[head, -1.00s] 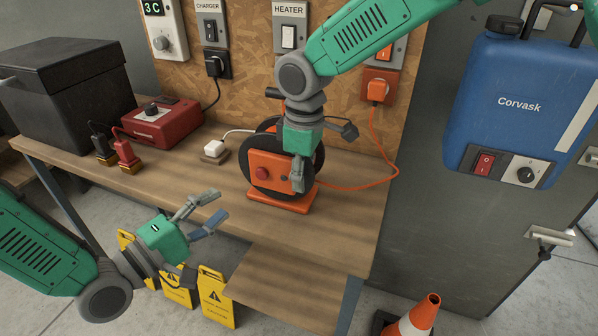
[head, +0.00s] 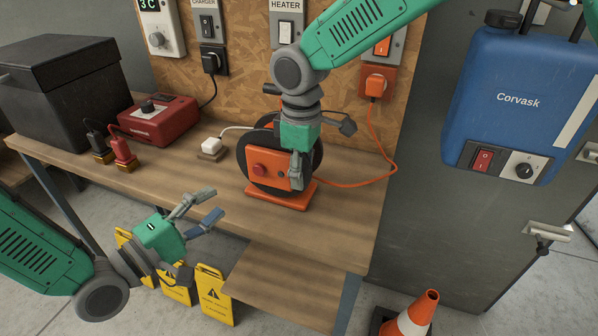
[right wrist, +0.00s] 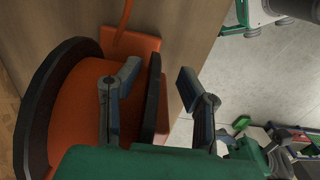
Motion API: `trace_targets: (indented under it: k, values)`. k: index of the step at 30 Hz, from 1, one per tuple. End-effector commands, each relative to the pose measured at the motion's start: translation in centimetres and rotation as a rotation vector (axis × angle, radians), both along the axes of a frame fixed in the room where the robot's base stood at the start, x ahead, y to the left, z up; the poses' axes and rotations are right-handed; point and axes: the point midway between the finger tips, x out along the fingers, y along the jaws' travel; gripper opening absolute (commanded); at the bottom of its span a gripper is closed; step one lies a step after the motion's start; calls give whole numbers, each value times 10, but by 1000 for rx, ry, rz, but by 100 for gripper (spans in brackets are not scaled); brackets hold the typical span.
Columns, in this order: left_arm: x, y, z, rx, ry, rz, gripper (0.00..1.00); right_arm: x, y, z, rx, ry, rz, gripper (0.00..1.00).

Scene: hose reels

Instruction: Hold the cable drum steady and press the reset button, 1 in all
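The cable drum (head: 248,158) has dark round flanges and an orange front plate, and stands on an orange base (head: 285,199) on the workbench. The red reset button (head: 259,170) is on the left of the front plate, with a small dark spot to its right. My right gripper (head: 297,184) points down at the drum's right front. In the right wrist view, its fingers (right wrist: 160,92) are apart, and the rim of a flange (right wrist: 152,97) shows between them; contact cannot be told. My left gripper (head: 203,212) is open and empty, in front of the bench and left of the drum.
An orange cable (head: 376,141) runs from the drum to a wall socket. Yellow signs (head: 216,295) and a cone (head: 418,312) are on the floor.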

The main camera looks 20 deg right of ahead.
Motion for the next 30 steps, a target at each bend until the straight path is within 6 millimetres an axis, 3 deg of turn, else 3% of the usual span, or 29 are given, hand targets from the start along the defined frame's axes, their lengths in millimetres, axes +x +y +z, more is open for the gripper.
trace_targets:
  k: [9, 15, 21, 30]
  values:
    - [-2, 0, 2, -1, -3, 0, 34, 2, 3, 75, 6, -21, -4, 33]
    - [-1, 0, 1, 0, -1, 0, 34, 3, 3, 105, 7, -21, -4, 33]
    - [-1, 0, 1, 0, -1, 0, 34, 3, 4, 116, 7, -20, -4, 33]
    - [-1, 0, 2, 0, -1, 0, 34, 3, 4, 117, 8, -21, -4, 33]
